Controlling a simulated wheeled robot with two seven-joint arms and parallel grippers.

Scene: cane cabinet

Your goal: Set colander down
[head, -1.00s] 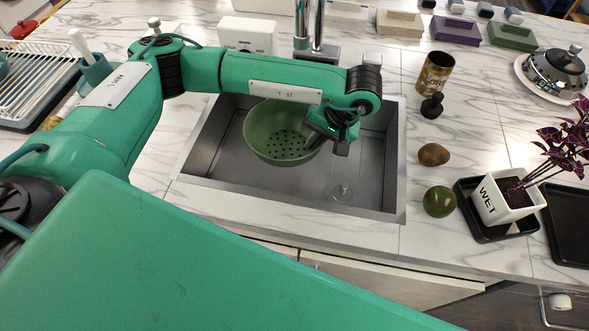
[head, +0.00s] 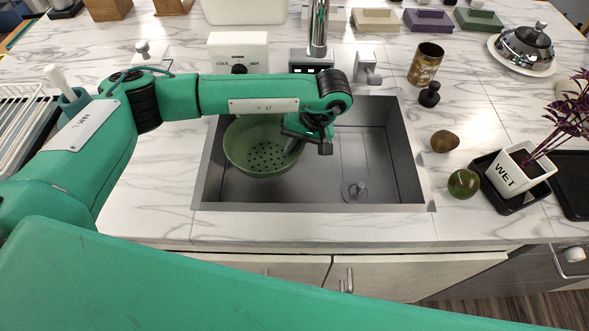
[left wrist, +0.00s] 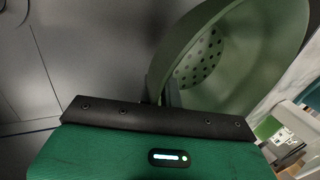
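The green colander (head: 262,152), a round bowl with holes in its bottom, is over the left part of the grey sink (head: 385,150) in the head view. My left gripper (head: 294,146) is at its right rim. In the left wrist view the colander (left wrist: 240,60) fills the upper right, and the fingers of my left gripper (left wrist: 163,92) are closed on its rim. I cannot tell whether its underside touches the sink floor. My forearm hides part of its far rim. My right gripper is not in view.
The faucet (head: 318,40) stands behind the sink. A drain piece (head: 357,189) is at the sink's right. Right of the sink are a gold can (head: 426,64), a brown fruit (head: 444,141), a green fruit (head: 463,183) and a potted plant (head: 520,172). The right sink floor is mostly clear.

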